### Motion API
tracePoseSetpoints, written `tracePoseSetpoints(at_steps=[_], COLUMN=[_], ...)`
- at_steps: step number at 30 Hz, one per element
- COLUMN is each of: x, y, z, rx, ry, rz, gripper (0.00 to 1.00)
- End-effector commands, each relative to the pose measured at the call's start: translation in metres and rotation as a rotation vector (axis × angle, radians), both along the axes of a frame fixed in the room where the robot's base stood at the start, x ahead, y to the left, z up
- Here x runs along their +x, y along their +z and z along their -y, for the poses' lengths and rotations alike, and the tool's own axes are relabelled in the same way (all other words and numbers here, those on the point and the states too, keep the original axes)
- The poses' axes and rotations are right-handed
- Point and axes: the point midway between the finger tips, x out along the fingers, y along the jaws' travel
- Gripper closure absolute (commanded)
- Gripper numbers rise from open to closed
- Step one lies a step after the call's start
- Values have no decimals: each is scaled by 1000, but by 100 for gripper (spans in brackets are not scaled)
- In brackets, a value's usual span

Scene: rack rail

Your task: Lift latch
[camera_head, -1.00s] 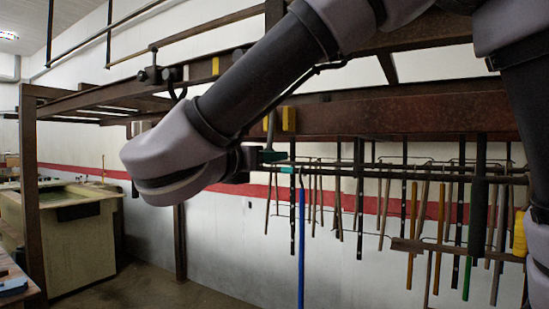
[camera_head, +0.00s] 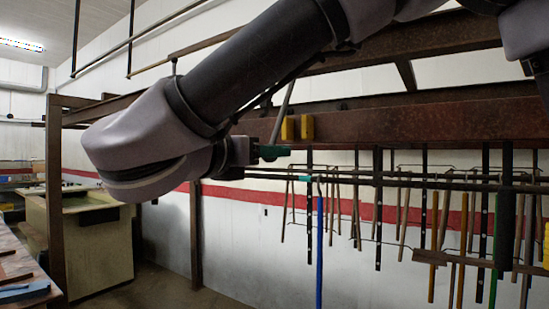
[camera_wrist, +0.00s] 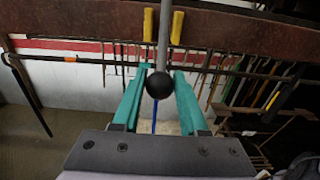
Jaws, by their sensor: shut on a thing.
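The latch lever is a thin grey rod (camera_head: 283,112) hanging at a slant in front of the rusty beam, beside two yellow blocks (camera_head: 297,128). In the wrist view the rod (camera_wrist: 164,40) runs down between the yellow blocks to a round black knob (camera_wrist: 159,86). My gripper (camera_head: 275,152) has teal fingers and is at the rod's lower end. In the wrist view my gripper (camera_wrist: 161,76) has one finger on each side of the knob and is shut on it. The exact finger contact is partly hidden by the knob.
A rusty beam (camera_head: 430,118) runs behind the lever. Below it a rail (camera_head: 400,178) carries several hanging tools. A blue pole (camera_head: 320,250) hangs near my gripper. A pale green-topped cabinet (camera_head: 95,245) stands at the left. Floor between cabinet and tools is free.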

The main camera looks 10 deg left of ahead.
Motion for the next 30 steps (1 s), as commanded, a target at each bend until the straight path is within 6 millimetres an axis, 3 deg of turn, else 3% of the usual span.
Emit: tracePoseSetpoints(at_steps=[6, 30], x=[-16, -49], y=[11, 45], z=[-8, -21], rx=[1, 1], ry=[4, 2], rz=[2, 3], gripper=[89, 89])
